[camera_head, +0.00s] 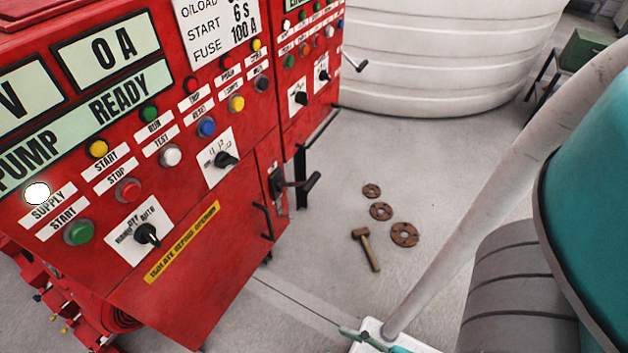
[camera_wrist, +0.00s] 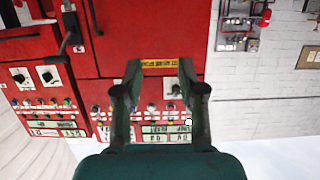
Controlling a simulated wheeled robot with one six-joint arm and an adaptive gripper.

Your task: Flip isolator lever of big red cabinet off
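The big red cabinet (camera_head: 190,290) fills the left of the head view, its front bearing display panels, buttons and rotary switches. Its isolator lever (camera_head: 300,184) is a black handle on the right side, sticking out to the right and tilted slightly up. In the upside-down wrist view the cabinet (camera_wrist: 150,35) is ahead, and a black lever (camera_wrist: 69,32) shows at upper left. My gripper (camera_wrist: 159,67) is open and empty, its two dark green fingers spread before the cabinet front, apart from the lever. I cannot make out the gripper in the head view.
A white tank (camera_head: 440,50) is at the back. A hammer (camera_head: 367,250) and rusty discs (camera_head: 404,234) lie on the grey floor right of the cabinet, with clear floor around them.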

